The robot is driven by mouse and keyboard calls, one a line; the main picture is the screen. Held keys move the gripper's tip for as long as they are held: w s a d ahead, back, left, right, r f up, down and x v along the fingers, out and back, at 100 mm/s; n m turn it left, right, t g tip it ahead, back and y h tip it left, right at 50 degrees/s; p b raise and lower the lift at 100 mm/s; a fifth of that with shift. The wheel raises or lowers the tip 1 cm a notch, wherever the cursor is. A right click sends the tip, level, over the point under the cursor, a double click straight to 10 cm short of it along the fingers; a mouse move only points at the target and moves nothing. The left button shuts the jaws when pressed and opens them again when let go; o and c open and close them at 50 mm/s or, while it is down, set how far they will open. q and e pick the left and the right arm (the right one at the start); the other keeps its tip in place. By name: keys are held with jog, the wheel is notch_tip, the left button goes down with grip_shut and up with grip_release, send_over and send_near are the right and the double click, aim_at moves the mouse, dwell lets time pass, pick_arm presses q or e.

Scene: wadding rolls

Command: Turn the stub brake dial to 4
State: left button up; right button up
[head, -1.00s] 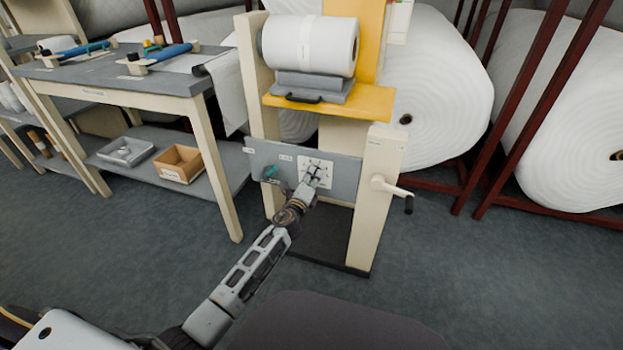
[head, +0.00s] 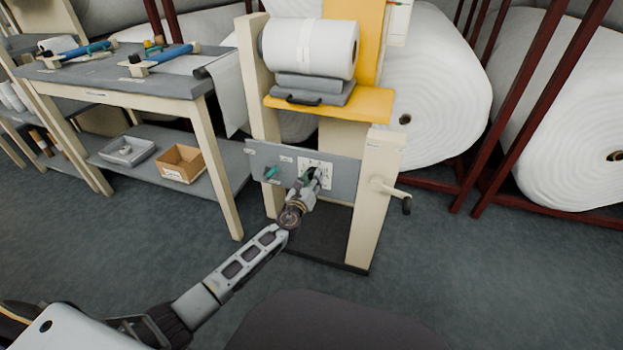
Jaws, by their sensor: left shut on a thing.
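The stub brake dial sits on a white square plate (head: 326,166) on the grey panel (head: 345,179) of the cream stand. My left gripper (head: 315,177) is at the plate and shut on the dial, which is mostly hidden behind the fingers. The numbers on the plate are too small to read, so I cannot tell the setting. A teal handle (head: 271,172) sticks out of the panel, left of the plate. My right gripper is not in the view.
A yellow shelf (head: 372,104) and a white roll (head: 308,48) are above the panel. A workbench (head: 190,86) stands left. Open floor lies in front.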

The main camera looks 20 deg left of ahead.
pick_arm(q)
jog(key=shift+f, duration=0.1)
dwell(0.3)
jog(key=o, duration=1)
jog(key=shift+o, duration=0.2)
jog(key=shift+s, duration=0.15)
jog(key=s, duration=1.1)
jog(key=shift+s+a, duration=0.2)
jog(key=shift+s, duration=0.15)
